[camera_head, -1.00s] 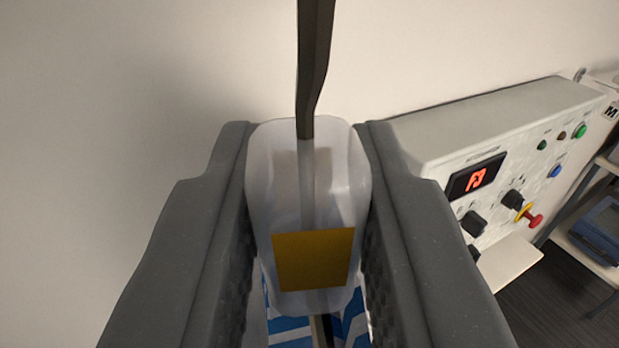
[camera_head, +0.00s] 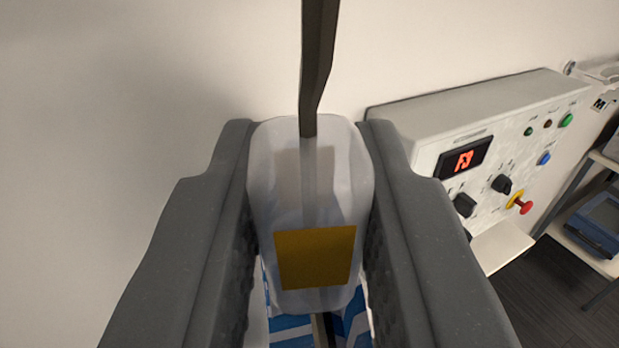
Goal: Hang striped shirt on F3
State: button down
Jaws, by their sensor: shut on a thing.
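My gripper (camera_head: 308,215) is shut on a translucent white block (camera_head: 346,190) with a yellow-brown patch (camera_head: 315,257) on its face. A dark hanger stem (camera_head: 318,65) runs up out of this block past the top of the picture. Below the block, between the fingers, a bit of the blue-and-white striped shirt (camera_head: 292,331) shows, with a dark hanger part (camera_head: 322,330) in front of it. Most of the shirt is hidden under the gripper. The hanger's hook end is out of view. No rail shows.
A shelf with a blue device (camera_head: 597,222) stands at the far right. A plain pale wall (camera_head: 90,120) fills the left.

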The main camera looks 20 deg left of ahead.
jog(key=shift+s, duration=0.1)
dwell(0.3)
jog(key=b+v, duration=1.5)
jog(key=v, duration=1.3)
dwell(0.8)
dwell(0.8)
